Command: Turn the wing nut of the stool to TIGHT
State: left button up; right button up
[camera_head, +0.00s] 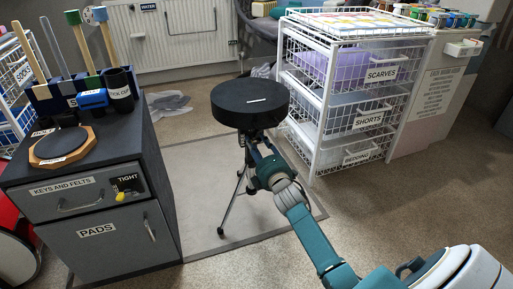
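The stool has a round black seat (250,102) with a white mark on top, and thin metal legs (229,207) on a grey mat. My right arm comes in from the lower right. My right gripper (254,148) is just below the seat, at the stool's upper post. The gripper and the seat hide the post, and I cannot make out a wing nut there or whether the fingers hold anything. My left gripper is not in view.
The grey cabinet (105,238) stands left of the stool, with a round wooden-edged pad (63,146) on top. A white wire-basket rack (313,110) stands close on the right. A grey cloth (168,104) lies on the floor behind. The mat's front (240,246) is clear.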

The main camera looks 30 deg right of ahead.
jog(key=shift+w, duration=0.1)
grip_shut()
jog(key=shift+r, duration=0.1)
